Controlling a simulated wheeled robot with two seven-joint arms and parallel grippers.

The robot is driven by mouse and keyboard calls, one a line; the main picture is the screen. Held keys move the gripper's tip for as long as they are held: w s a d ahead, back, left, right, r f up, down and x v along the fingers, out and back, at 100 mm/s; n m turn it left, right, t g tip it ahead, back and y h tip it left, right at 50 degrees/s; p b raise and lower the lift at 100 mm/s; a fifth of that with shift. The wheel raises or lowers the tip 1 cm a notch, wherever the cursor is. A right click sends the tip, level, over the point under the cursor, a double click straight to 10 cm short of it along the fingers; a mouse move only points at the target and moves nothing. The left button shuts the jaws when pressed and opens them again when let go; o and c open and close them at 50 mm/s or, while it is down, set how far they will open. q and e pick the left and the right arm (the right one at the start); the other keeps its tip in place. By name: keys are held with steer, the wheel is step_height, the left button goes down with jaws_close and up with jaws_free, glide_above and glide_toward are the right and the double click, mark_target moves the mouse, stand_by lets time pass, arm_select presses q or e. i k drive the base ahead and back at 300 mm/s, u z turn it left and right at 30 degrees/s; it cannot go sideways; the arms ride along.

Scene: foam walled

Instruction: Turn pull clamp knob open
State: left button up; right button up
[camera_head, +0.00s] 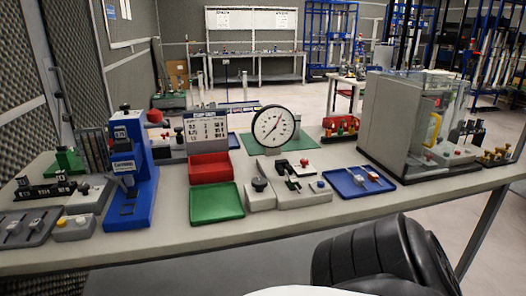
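A light grey block (260,201) with a round black knob (259,184) on top stands near the front edge of the bench, in the middle. Just right of it is a grey base (304,199) with a black clamp-like mechanism (290,178), a red button and a blue button. I cannot tell for sure which knob is the pull clamp knob, or whether it is open or closed. Neither of my grippers is in view.
The bench (215,229) is crowded. A green tray (216,203) and red bin (209,168) lie left, a blue tray (358,181) right. A dial gauge (273,127) stands behind. A blue press (131,175) and a clear-walled grey enclosure (388,125) flank them.

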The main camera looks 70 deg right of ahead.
mark_target(304, 162)
steer(key=i, duration=0.35)
steer(key=z, duration=1.15)
